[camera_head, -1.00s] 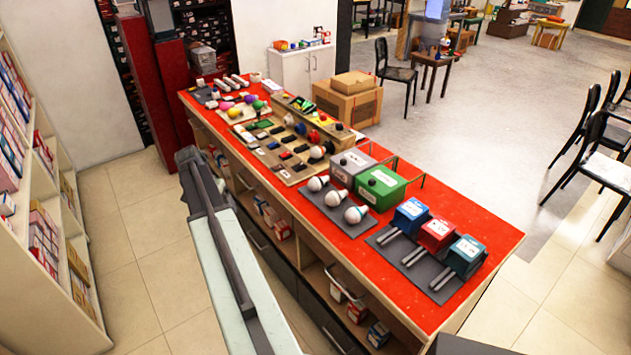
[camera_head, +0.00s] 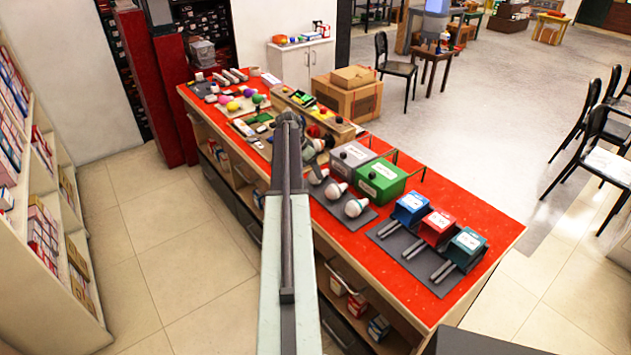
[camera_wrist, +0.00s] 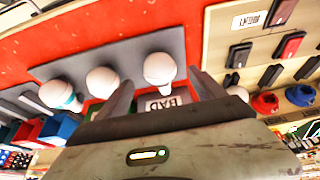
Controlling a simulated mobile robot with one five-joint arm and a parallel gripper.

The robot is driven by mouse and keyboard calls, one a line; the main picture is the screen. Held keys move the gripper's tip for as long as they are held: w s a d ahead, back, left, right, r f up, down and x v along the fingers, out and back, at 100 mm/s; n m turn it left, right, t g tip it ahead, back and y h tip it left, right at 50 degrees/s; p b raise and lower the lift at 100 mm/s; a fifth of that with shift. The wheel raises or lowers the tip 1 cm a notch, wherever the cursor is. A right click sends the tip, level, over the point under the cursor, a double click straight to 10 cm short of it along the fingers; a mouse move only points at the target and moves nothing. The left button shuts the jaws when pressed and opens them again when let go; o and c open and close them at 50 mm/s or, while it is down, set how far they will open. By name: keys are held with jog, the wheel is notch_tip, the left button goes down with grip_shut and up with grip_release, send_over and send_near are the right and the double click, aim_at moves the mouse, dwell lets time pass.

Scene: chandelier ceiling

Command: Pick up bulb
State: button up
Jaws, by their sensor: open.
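Three white bulbs lie on a dark mat (camera_head: 373,215) on the red counter. In the head view they are the near bulb (camera_head: 355,207), the middle bulb (camera_head: 336,190) and the far bulb (camera_head: 318,176). The wrist view shows them as the left bulb (camera_wrist: 57,95), the middle bulb (camera_wrist: 102,82) and the right bulb (camera_wrist: 160,68). My gripper (camera_wrist: 161,77) is open and empty. In the wrist view its two fingers flank the right bulb; I cannot tell how far above it they are. My arm partly hides the gripper in the head view.
A grey box (camera_head: 351,155) and a green box (camera_head: 381,179) stand just behind the bulbs. Blue (camera_head: 411,207), red (camera_head: 436,228) and teal (camera_head: 467,246) boxes stand to the right. A board of switches (camera_wrist: 275,45) lies beside the mat. The counter's front strip is clear.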

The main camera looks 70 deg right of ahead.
aim_at(313, 173)
jog(key=b+x, duration=0.4)
jog(key=x, duration=0.1)
jog(key=shift+w+a+f, duration=0.1)
jog(key=shift+w+f, duration=0.05)
jog(key=shift+w, duration=0.05)
jog(key=shift+r, duration=0.2)
jog(key=c, duration=1.4)
jog(key=shift+r, duration=0.1)
jog(key=shift+c, duration=0.2)
